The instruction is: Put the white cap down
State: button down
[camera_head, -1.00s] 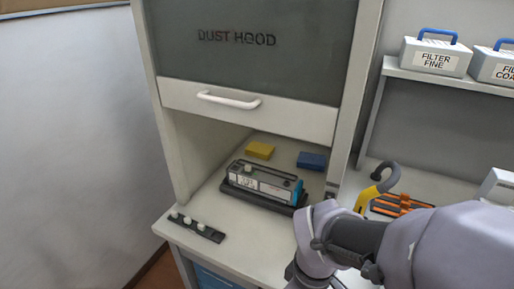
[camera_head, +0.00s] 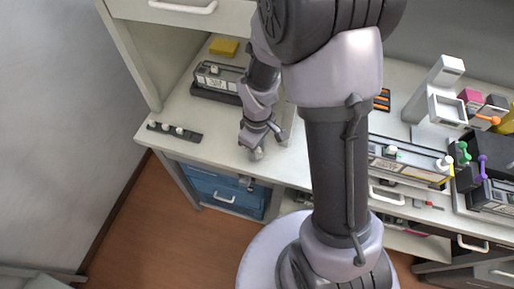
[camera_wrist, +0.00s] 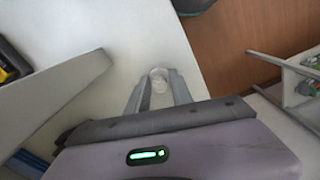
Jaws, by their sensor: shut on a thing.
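My gripper (camera_wrist: 158,92) is shut on a small white cap (camera_wrist: 158,74), seen between the two fingertips in the wrist view. In the head view my gripper (camera_head: 256,151) is low over the front part of the pale bench (camera_head: 215,140), near its front edge. I cannot tell whether the cap touches the bench. A black strip (camera_head: 189,135) with several white caps lies to the left of my gripper. A toner cartridge (camera_head: 207,80) with a white cap on top sits in a dark cradle behind, partly hidden by my arm.
A yellow block (camera_head: 224,46) lies at the back under the hood. Blue drawers (camera_head: 225,190) are below the bench. To the right, beyond my arm, are another cartridge (camera_head: 400,168), a white stand (camera_head: 434,95) and coloured parts. Bare bench lies between the strip and my gripper.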

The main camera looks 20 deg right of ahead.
jog(key=shift+f, duration=0.15)
jog(key=c, duration=1.1)
grip_release()
notch_tip(320, 180, up, 12)
jog(key=p, duration=0.5)
jog(key=s+a+r+m+t, duration=0.1)
jog(key=s+r+m+t, duration=0.1)
jog(key=s+r+m, duration=0.2)
jog(key=s+a+r+m+t+y, duration=0.1)
jog(key=s+r+m, duration=0.3)
jog(key=r, duration=0.4)
jog(key=s+a+r+m+t+y, duration=0.1)
jog(key=s+a+r+m+t, duration=0.1)
jog(key=s+r+m, duration=0.2)
jog(key=shift+s+r+t, duration=0.2)
jog(key=shift+s+r, duration=0.05)
jog(key=shift+r, duration=0.4)
jog(key=shift+s+r+t, duration=0.2)
jog(key=shift+s+r, duration=0.05)
jog(key=shift+r, duration=0.4)
